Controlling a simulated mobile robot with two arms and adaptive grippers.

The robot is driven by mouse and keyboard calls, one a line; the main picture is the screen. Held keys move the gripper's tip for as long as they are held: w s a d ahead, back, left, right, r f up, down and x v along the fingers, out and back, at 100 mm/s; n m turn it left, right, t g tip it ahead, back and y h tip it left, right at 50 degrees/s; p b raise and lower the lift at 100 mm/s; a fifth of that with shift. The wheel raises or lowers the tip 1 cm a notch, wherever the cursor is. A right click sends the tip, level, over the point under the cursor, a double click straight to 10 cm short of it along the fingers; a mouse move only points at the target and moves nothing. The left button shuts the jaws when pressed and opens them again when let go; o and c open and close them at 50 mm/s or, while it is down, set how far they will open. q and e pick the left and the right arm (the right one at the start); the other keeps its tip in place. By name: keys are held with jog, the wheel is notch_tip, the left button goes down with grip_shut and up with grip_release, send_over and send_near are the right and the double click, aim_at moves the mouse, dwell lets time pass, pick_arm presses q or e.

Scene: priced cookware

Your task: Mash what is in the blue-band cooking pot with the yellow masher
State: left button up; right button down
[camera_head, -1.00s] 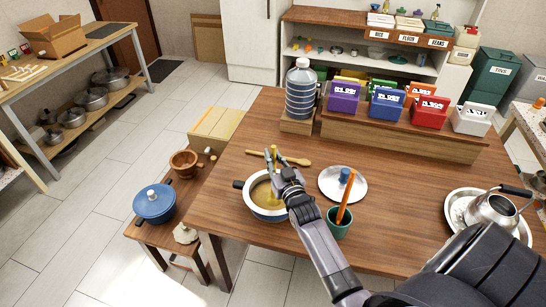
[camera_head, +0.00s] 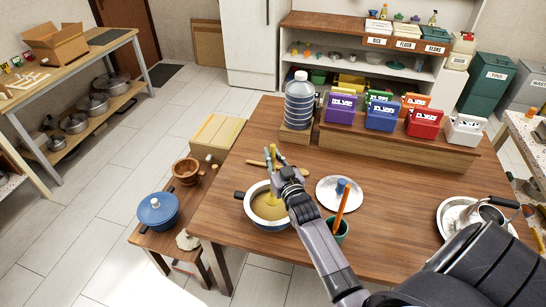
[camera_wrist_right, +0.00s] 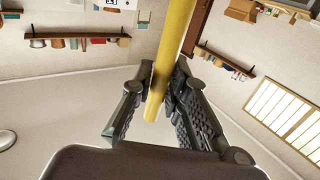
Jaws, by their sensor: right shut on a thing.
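The blue-band cooking pot (camera_head: 254,214) stands open near the table's left edge, with a pale rim, dark handles and yellow-brown contents (camera_head: 270,208). My right gripper (camera_head: 281,168) is over the pot's far right side. It is shut on the yellow masher (camera_head: 273,153), whose handle sticks up past the fingers. In the right wrist view the yellow handle (camera_wrist_right: 173,40) runs between the two fingers (camera_wrist_right: 160,92). The masher's lower end is not clear in the head view, so I cannot tell how deep it sits. My left gripper is not in view.
A silver lid (camera_head: 328,197) with a blue knob and a green cup (camera_head: 340,233) holding an orange stick are right of the pot. A wooden spoon (camera_head: 303,167) lies behind. A blue lidded pot (camera_head: 157,211) stands on a low bench. The table's middle right is clear.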

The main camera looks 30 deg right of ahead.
aim_at(274, 150)
dwell(0.6)
notch_tip(274, 150, up, 2)
jog(key=shift+r+p, duration=0.1)
jog(key=shift+p, duration=1)
jog(key=shift+r, duration=0.9)
jog(key=shift+f, duration=0.15)
